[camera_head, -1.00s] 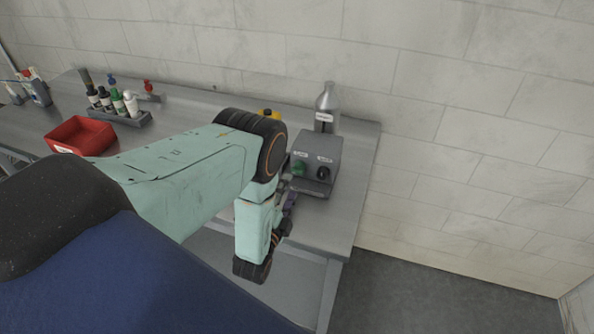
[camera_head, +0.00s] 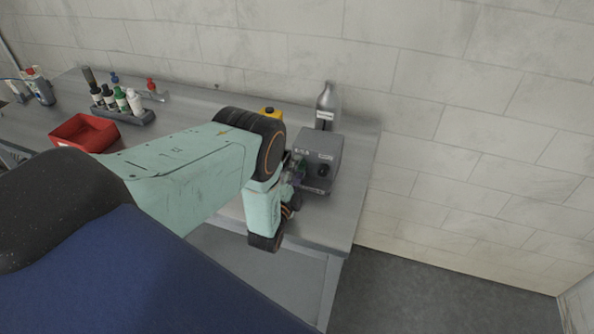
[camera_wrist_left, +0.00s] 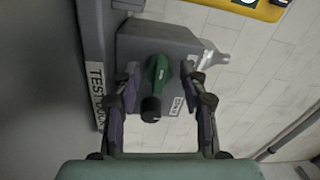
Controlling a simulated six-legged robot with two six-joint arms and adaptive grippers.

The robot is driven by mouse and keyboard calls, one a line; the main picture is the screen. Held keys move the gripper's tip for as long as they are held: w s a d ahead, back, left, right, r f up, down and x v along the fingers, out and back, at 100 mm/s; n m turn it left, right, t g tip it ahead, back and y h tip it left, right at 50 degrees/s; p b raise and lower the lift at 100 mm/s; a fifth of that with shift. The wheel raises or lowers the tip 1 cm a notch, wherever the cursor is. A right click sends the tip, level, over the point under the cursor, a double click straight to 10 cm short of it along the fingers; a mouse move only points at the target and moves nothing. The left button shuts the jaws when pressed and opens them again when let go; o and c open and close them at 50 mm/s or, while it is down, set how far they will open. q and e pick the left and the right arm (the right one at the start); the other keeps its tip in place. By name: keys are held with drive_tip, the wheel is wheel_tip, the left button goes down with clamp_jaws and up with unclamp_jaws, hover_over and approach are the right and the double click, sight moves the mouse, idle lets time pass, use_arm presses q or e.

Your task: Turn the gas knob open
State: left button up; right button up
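A grey control box (camera_head: 320,145) stands on the right part of the bench. It carries a green knob and a black knob (camera_head: 323,171). The labels above them are too small to read. In the left wrist view the green knob (camera_wrist_left: 158,70) lies between my two open fingers, with space at each side, and the black knob (camera_wrist_left: 151,109) is nearer the camera. My left gripper (camera_head: 294,176) is in front of the box and partly hides the green knob in the head view. My right gripper is in neither view.
A red bin (camera_head: 84,132) and a rack of small bottles (camera_head: 122,114) are at the left. The bench ends just right of the box.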

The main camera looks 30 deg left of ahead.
use_arm(q)
drive_tip(key=shift+w+a+f, duration=0.2)
drive_tip(key=shift+a+f, duration=0.1)
drive_tip(key=shift+a, duration=0.1)
drive_tip(key=c, duration=0.3)
drive_tip(key=shift+s+d+r, duration=0.1)
drive_tip(key=shift+d+r, duration=0.1)
drive_tip(key=shift+d, duration=0.3)
clamp_jaws()
drive_tip(key=shift+a, duration=0.2)
